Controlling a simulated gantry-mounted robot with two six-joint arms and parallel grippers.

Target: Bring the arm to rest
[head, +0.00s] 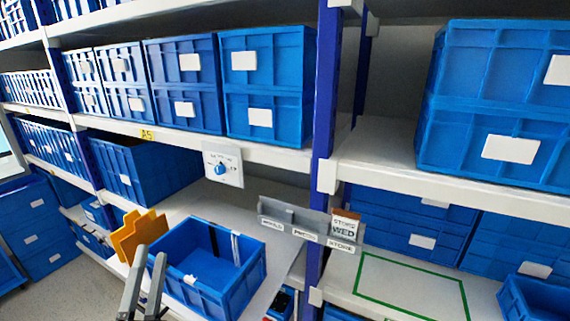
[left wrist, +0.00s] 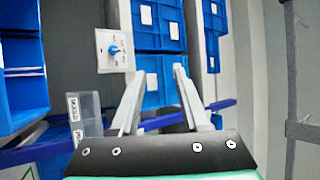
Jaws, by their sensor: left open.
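The rotary switch is a white panel (head: 236,177) with a blue knob (head: 220,169), mounted on the shelf edge near the middle of the head view. In the left wrist view the panel (left wrist: 105,61) and knob (left wrist: 114,49) show turned sideways, left of the fingers. Its fine markings are too small to read. My left gripper (head: 150,252) is at the lower left of the head view, below and left of the switch and apart from it. Its two fingers also show in the left wrist view (left wrist: 159,68), spread apart with nothing between them. My right gripper is not in view.
An open blue bin (head: 215,292) stands on the lower shelf close beside my left gripper, with yellow-orange dividers (head: 138,232) behind it. A grey label rail (head: 290,222) and blue upright (head: 322,110) are to the right. Blue bins (head: 183,85) fill the shelf above.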

